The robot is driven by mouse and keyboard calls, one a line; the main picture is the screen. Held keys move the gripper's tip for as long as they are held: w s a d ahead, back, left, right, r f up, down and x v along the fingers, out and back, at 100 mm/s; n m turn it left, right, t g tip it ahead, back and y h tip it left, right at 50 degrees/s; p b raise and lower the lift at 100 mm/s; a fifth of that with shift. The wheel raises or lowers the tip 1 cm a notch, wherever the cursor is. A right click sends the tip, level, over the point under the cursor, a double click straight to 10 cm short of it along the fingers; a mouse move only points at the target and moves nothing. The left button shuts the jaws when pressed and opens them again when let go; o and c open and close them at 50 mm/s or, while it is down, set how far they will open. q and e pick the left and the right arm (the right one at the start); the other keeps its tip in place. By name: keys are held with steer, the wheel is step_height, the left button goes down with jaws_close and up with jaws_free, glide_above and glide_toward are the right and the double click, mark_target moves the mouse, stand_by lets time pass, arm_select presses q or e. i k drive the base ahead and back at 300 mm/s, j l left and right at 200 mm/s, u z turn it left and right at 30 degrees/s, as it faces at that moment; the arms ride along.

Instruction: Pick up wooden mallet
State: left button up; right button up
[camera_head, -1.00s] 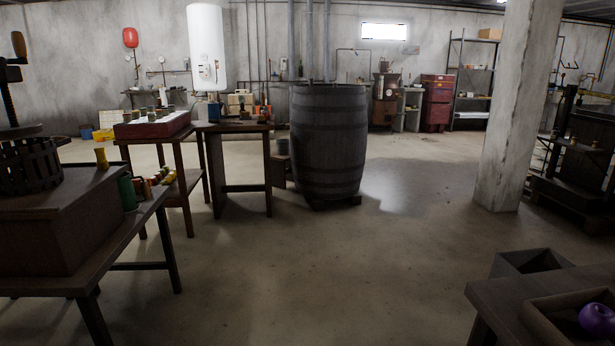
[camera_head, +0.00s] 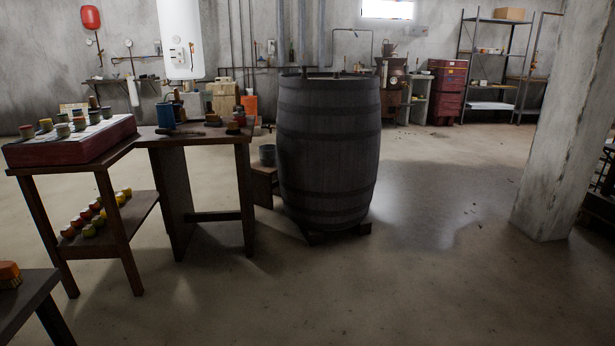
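I cannot clearly make out a wooden mallet in the head view. The dark wooden table (camera_head: 197,140) left of the barrel bears several small items. Among them are a blue can (camera_head: 166,115), a dark long item (camera_head: 182,132) lying in front of it, and a small brownish item (camera_head: 235,127) near the right end. They are too small and dark to tell whether one is the mallet. Neither of my grippers is in view.
A large dark barrel (camera_head: 328,150) stands mid-view beside a small stool (camera_head: 264,182). A stand (camera_head: 120,158) with a red tray (camera_head: 65,150) of cups is at left. A table corner (camera_head: 30,297) is near left, a pillar (camera_head: 565,130) right. The floor between is clear.

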mark_target(237, 90)
steer(key=i+z, duration=0.1)
steer(key=i, duration=0.5)
steer(key=i+j, duration=0.1)
steer(key=i, duration=0.5)
steer(key=i+j+z, duration=0.15)
steer(key=i, duration=0.45)
steer(key=i+j, duration=0.1)
steer(key=i, duration=0.45)
steer(key=i+u, duration=0.15)
steer(key=u, duration=0.95)
